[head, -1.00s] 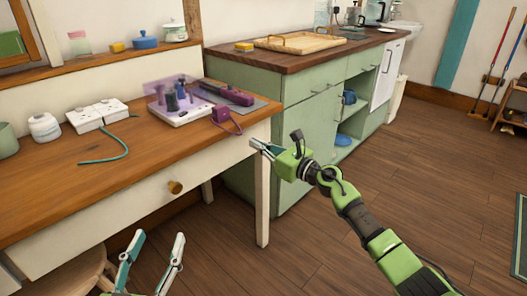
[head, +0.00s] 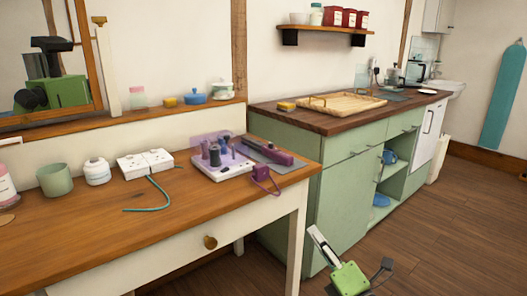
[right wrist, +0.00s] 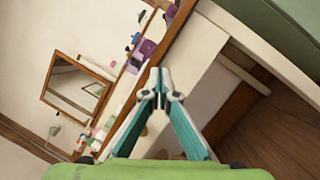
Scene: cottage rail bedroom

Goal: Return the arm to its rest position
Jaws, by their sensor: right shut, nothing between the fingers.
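My right gripper (head: 316,234) shows low in the head view, in front of the green cabinet and to the right of the desk's front leg. Its fingers point up and to the left, and its green body is at the picture's bottom edge. In the right wrist view the two teal and grey fingers (right wrist: 160,78) meet at their tips with nothing between them. The gripper is shut and empty. Most of the right arm is out of the head view. My left gripper is not in view.
The wooden desk (head: 95,228) holds a purple and white device (head: 222,168), a white socket block (head: 145,163) and a green cup (head: 55,179). The green cabinet (head: 335,195) carries a wooden tray (head: 345,103). Bare floor (head: 450,225) lies to the right.

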